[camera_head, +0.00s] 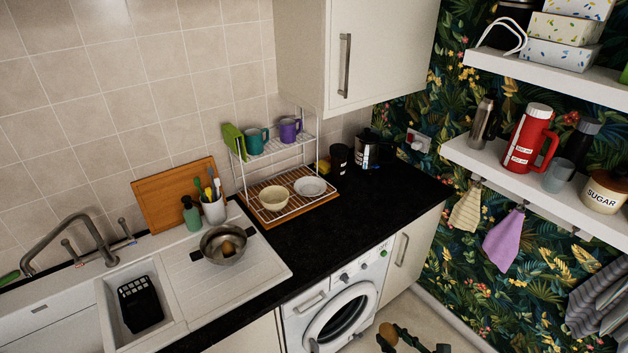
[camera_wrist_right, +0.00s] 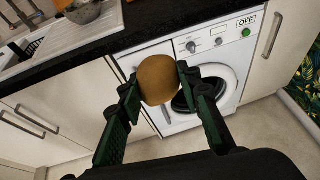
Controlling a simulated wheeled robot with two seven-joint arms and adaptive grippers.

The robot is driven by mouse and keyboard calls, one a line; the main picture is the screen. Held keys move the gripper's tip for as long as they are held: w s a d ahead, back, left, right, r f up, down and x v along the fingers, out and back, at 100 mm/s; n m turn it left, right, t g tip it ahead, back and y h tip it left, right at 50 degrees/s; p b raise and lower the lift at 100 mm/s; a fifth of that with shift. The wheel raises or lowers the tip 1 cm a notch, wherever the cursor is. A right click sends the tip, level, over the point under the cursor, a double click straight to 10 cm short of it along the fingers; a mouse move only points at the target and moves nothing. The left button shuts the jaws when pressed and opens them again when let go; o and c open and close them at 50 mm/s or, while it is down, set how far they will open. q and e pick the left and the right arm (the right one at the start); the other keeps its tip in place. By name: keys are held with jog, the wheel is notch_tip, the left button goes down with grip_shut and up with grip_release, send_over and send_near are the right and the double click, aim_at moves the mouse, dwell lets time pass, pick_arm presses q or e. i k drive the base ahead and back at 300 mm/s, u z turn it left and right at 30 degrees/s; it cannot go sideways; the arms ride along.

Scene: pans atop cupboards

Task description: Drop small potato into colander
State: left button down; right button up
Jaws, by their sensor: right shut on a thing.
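A small brown potato (camera_wrist_right: 158,80) is held between the fingertips of my right gripper (camera_wrist_right: 156,86), in front of the washing machine. In the head view, the potato (camera_head: 387,330) and right gripper (camera_head: 390,337) show at the bottom edge, below worktop height and to the right of the sink. The metal colander (camera_head: 222,243) stands on the sink's drainer, with a brown potato-like item (camera_head: 228,248) inside it. The colander's edge also shows at the top left of the right wrist view (camera_wrist_right: 84,12), apart from the gripper. My left gripper is out of view.
The black worktop (camera_head: 310,235) has clear room right of the colander. A dish rack (camera_head: 270,207) with bowls and mugs stands behind. A utensil pot (camera_head: 213,209) and green bottle (camera_head: 191,215) stand behind the colander. The washing machine (camera_head: 345,300) is below.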

aim_at(234, 246)
jog(key=u, duration=0.5)
jog(key=i, duration=1.2)
jog(key=u, duration=0.7)
